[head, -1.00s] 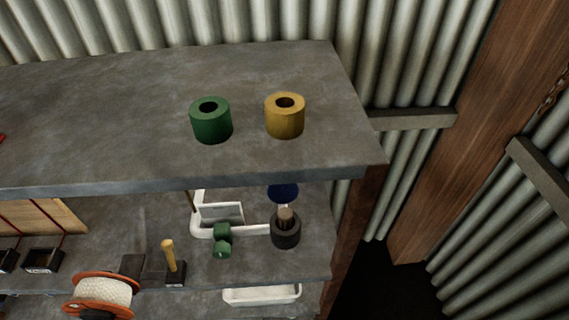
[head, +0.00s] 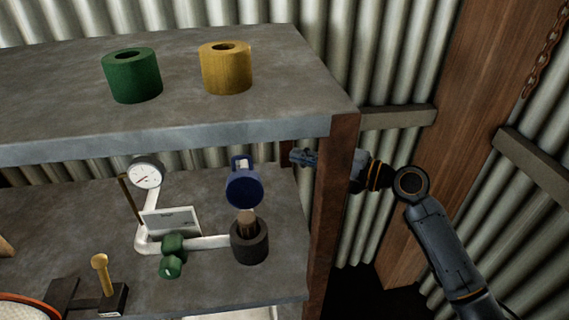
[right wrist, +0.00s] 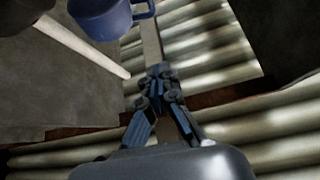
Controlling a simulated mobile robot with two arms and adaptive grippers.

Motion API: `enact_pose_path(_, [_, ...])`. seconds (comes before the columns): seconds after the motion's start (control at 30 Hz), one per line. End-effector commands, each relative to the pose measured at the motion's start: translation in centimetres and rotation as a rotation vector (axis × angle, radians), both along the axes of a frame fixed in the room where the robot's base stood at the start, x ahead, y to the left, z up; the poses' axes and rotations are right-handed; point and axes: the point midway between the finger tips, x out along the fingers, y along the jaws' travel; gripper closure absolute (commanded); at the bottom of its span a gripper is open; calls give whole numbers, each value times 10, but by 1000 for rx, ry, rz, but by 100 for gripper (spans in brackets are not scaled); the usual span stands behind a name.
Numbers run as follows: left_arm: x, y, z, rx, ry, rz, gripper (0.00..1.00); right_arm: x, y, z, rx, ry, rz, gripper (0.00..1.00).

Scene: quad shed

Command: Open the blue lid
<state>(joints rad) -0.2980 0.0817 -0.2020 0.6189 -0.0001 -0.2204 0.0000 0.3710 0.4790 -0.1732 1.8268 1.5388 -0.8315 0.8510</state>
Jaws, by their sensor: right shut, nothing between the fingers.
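The blue lid (head: 244,186) is a round, cup-like piece with a loop handle at its back, on the lower shelf's right side. It appears just above and behind a dark collar (head: 249,243) with a tan stub in it; I cannot tell how it is attached. In the right wrist view the blue lid (right wrist: 100,20) is at the top left, its handle pointing right. My right gripper (head: 296,157) reaches in past the right post, to the right of the lid and apart from it. Its fingers (right wrist: 158,80) are shut and empty. My left gripper is not in view.
A white pipe (head: 205,242) with a gauge (head: 145,173) and a green valve (head: 172,255) runs beside the collar. The upper shelf (head: 180,131) overhangs, holding green (head: 132,78) and yellow (head: 226,70) cylinders. The brown post (head: 333,200) stands close to my right arm.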

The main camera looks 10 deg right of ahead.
Motion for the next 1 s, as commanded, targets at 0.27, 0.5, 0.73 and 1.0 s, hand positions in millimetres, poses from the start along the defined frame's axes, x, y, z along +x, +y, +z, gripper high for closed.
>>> enact_pose_path(0.27, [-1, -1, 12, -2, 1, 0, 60, 33, 45, 1, 2, 0, 0, 100])
enact_pose_path(0.5, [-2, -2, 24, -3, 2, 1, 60, 42, 77, -1, -3, 0, -2, 100])
enact_pose_path(0.73, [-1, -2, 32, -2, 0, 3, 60, 19, 83, -1, -3, 1, -4, 100])
enact_pose_path(1.0, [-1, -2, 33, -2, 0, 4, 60, 15, 84, -2, -3, 0, -4, 100])
